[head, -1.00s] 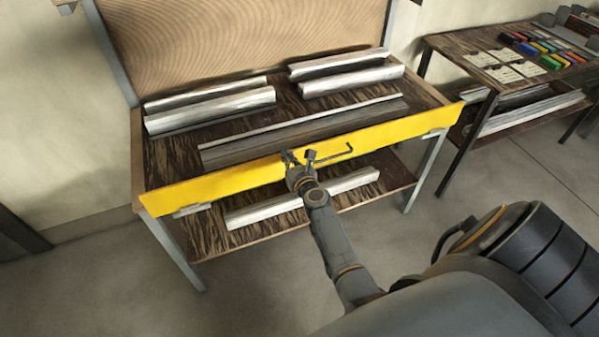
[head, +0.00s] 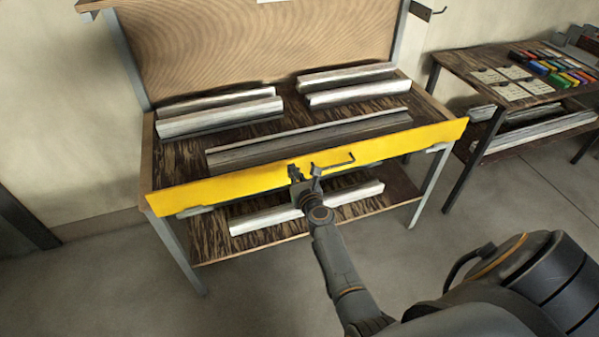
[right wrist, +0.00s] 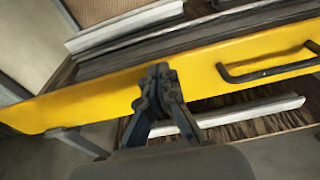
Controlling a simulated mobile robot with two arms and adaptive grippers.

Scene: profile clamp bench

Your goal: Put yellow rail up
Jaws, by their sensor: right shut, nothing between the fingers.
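The yellow rail (head: 225,187) is a long flat bar on edge along the bench's front side, with a black handle (head: 333,163) right of its middle. Brackets at both ends show just below it. In the right wrist view the rail (right wrist: 95,98) crosses the picture, with the handle (right wrist: 268,73) at right. My right gripper (head: 305,172) is shut and empty in front of the rail, left of the handle. Its fingertips (right wrist: 160,76) overlap the rail there; I cannot tell whether they touch it. My left gripper is out of view.
The bench top (head: 330,117) holds several metal profiles, the longest (head: 310,138) just behind the rail. Another profile (head: 262,220) lies on the lower shelf. A side table (head: 455,62) with cards and coloured blocks stands at right. The floor in front is open.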

